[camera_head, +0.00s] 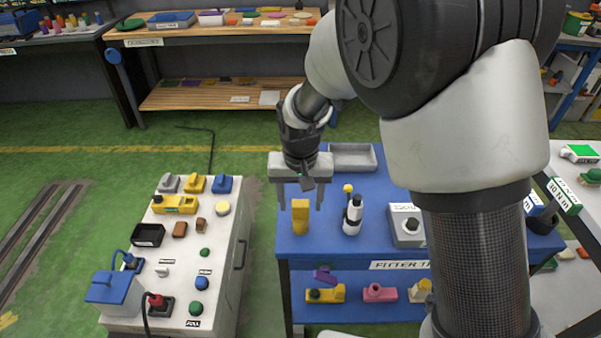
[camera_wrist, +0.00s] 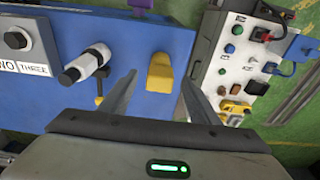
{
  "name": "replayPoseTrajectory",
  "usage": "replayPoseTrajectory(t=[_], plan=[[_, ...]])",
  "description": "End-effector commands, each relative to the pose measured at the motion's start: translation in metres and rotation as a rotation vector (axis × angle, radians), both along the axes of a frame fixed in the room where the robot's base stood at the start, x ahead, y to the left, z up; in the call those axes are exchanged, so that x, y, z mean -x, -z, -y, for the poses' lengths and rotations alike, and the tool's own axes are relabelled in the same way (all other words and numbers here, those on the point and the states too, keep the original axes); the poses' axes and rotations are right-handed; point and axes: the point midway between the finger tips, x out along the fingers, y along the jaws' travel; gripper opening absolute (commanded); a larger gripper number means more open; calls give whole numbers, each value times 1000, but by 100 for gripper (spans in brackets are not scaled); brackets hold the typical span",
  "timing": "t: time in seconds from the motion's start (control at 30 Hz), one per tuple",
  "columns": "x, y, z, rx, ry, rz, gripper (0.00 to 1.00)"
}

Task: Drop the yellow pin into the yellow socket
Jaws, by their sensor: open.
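A yellow upright piece with a slanted top, which looks like the yellow pin (camera_head: 300,218), stands on the blue bench at its left end. It also shows in the wrist view (camera_wrist: 160,73). My gripper (camera_head: 300,205) is open and empty, pointing down just above it. In the wrist view my gripper's fingers (camera_wrist: 158,88) lie to either side of the piece; I cannot tell whether they touch it. On the white cabinet, a yellow block with a dark spot (camera_head: 180,204), perhaps the yellow socket, lies near the back left; it shows at lower right in the wrist view (camera_wrist: 233,108).
A black-and-white cylindrical fitting (camera_head: 352,215), a grey box with a black knob (camera_head: 407,226) and a grey tray (camera_head: 352,157) stand on the blue bench (camera_head: 330,244). The white cabinet (camera_head: 222,262) holds buttons and small blocks. A narrow gap separates cabinet and bench.

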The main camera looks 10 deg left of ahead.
Motion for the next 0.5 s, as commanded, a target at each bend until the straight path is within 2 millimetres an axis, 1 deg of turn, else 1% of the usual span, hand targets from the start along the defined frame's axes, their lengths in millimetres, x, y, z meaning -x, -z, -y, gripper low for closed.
replayPoseTrajectory(t=[0.03,0.2,0.3,0.4,0.5], plan=[[0,-16,-1,-4,0,4,56],[6,-57,1,-3,0,4,56],[8,-78,2,-3,0,3,56],[10,-94,2,-3,1,1,56],[12,-105,3,-1,1,1,56]])
